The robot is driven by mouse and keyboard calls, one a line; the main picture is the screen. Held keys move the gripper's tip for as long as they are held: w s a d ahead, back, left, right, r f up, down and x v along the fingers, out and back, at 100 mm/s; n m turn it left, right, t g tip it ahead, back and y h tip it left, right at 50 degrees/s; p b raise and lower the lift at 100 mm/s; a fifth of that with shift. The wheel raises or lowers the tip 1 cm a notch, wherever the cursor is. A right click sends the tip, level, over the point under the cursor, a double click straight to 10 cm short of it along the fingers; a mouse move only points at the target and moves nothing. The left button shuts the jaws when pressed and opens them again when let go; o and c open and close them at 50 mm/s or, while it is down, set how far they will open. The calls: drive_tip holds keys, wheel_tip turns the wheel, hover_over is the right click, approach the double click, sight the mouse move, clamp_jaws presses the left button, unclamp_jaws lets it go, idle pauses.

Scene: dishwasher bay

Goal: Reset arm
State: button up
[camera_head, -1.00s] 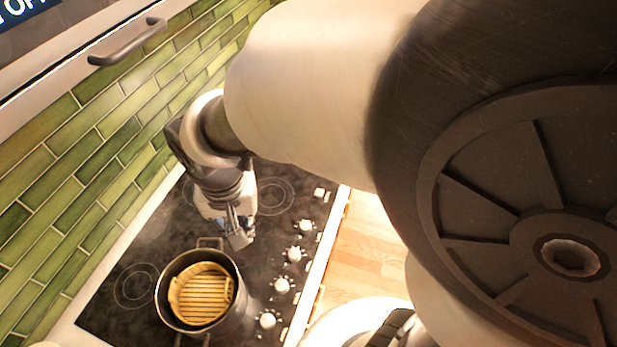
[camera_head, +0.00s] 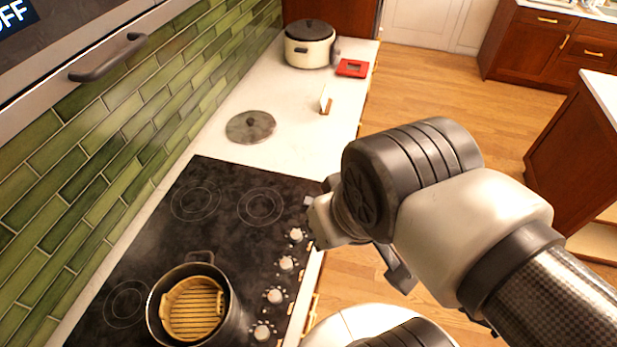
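My arm reaches in from the lower right and is folded back to the right of the cooktop. My gripper (camera_head: 400,278) shows only in part below the wrist, over the floor side of the counter. Its fingertips are mostly hidden by the arm, so I cannot tell whether it is open or shut. No held object is visible at it.
A dark pot (camera_head: 190,305) with a ridged tan item (camera_head: 193,312) inside stands on the black cooktop (camera_head: 225,220). A lid (camera_head: 250,126), a lidded cooker (camera_head: 309,46) and a red item (camera_head: 352,68) rest on the white counter (camera_head: 290,95). Wooden floor (camera_head: 475,85) is open at right.

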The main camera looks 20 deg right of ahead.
wheel_tip(320, 180, down, 16)
drive_tip(key=b, duration=1.6)
drive_tip(key=shift+f, duration=0.25)
drive_tip(key=shift+a, duration=0.1)
drive_tip(key=shift+a, duration=0.1)
